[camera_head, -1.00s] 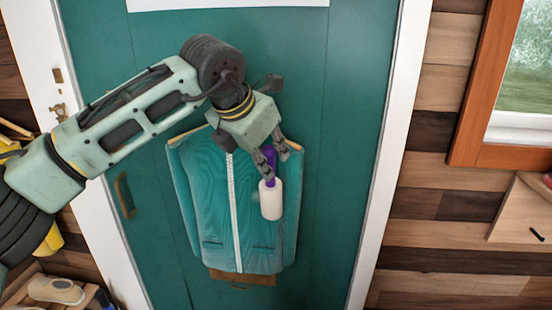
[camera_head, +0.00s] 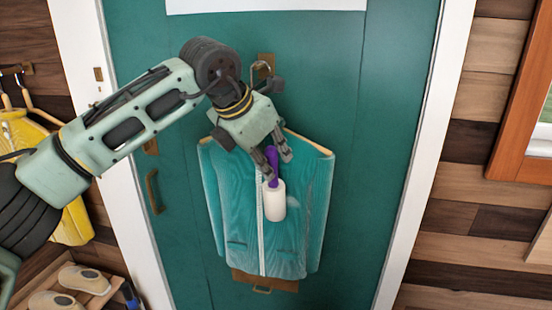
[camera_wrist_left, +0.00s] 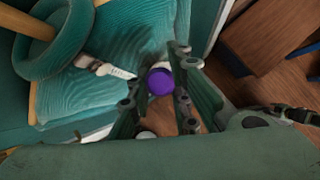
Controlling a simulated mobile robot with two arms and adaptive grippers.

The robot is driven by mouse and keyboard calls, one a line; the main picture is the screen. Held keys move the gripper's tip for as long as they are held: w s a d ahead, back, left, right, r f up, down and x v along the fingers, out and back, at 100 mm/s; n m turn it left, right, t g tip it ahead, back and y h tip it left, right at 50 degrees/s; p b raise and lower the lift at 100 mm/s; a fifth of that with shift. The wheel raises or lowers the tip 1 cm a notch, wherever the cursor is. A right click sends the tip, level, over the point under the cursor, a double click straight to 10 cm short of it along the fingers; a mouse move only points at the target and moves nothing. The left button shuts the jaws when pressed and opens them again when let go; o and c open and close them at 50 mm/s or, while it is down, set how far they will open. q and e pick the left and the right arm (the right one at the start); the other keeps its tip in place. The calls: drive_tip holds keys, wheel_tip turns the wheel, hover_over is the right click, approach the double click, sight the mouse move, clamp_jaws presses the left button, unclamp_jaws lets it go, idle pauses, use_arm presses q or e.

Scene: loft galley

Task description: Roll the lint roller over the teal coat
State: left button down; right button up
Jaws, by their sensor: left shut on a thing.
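The teal coat (camera_head: 300,215) hangs on a wooden hanger against the teal door, with a white zip down its front. My left gripper (camera_head: 279,160) is shut on the purple handle of the lint roller (camera_head: 273,202). The white roller head points down in front of the coat, close to the zip; I cannot tell whether it touches. In the left wrist view the purple handle end (camera_wrist_left: 160,81) sits between the fingers, with the coat (camera_wrist_left: 95,70) beyond. The roller head is mostly hidden there. My right gripper is not in view.
The teal door (camera_head: 385,120) has a handle (camera_head: 153,191) on its left. A yellow garment (camera_head: 70,215) hangs at the left, above a wooden rack (camera_head: 100,290) with shoes. Plank wall and a window frame (camera_head: 518,120) are at the right.

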use_arm(q)
drive_tip(key=d, duration=0.2)
drive_tip(key=s+d, duration=0.1)
drive_tip(key=d, duration=0.2)
drive_tip(key=s+d+f, duration=0.1)
drive_tip(key=d, duration=0.1)
drive_tip(key=shift+s+d+b, duration=0.15)
drive_tip(key=shift+d+b, duration=0.05)
drive_tip(key=shift+b, duration=0.1)
idle(1.5)
